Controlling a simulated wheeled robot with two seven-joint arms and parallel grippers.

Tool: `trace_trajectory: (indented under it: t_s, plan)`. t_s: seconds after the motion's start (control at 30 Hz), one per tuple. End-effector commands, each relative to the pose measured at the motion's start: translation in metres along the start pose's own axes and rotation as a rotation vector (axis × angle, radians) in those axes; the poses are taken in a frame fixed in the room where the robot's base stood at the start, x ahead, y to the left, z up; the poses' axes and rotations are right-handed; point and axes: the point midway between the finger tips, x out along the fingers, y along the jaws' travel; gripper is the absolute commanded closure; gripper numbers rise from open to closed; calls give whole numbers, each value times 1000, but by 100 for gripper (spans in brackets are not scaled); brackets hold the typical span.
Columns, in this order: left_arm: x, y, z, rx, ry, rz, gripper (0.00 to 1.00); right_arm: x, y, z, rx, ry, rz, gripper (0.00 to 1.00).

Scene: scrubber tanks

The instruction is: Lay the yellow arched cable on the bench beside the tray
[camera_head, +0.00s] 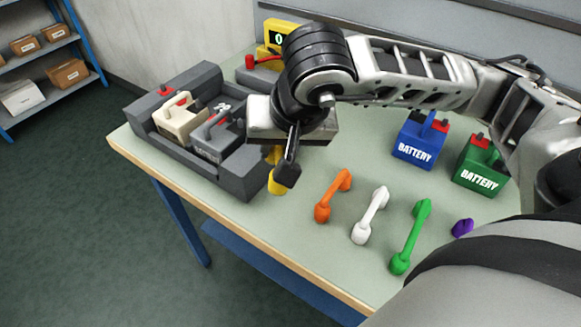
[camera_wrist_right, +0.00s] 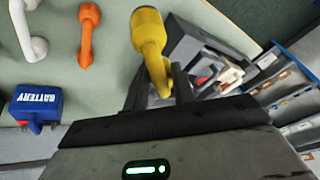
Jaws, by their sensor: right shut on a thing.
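The yellow arched cable (camera_wrist_right: 149,38) is in my right gripper (camera_wrist_right: 160,90), which is shut on it in the right wrist view. In the head view the right gripper (camera_head: 282,165) hides most of the cable; a yellow end (camera_head: 278,184) shows beside and below the finger, near the tray's right side. I cannot tell whether the cable touches the bench. The dark grey tray (camera_head: 237,178) stands on the pale green bench (camera_head: 310,255), left of the gripper. It holds a cream battery (camera_head: 182,122) and a grey battery (camera_head: 213,140). My left gripper is not in view.
Orange (camera_head: 332,197), white (camera_head: 369,216) and green (camera_head: 411,238) arched cables lie right of the gripper, with a purple piece (camera_head: 462,228) beyond. Blue (camera_head: 418,142) and green (camera_head: 479,168) batteries stand behind them. A yellow device (camera_head: 279,36) stands at the back.

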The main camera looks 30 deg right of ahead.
Motion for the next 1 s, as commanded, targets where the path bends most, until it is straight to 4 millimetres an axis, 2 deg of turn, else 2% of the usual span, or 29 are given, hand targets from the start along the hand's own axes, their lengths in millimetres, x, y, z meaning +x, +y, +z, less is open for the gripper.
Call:
trace_trajectory:
  t_s: [0.2, 0.57, 1.0]
  plan:
    - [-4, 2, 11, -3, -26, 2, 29, 10, 5, -21, 489, 100, 216, 98]
    - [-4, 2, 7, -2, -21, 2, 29, 21, 18, -46, 1218, 240, 529, 98]
    - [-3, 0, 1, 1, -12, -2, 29, 39, 39, -64, 2431, 422, 1043, 98]
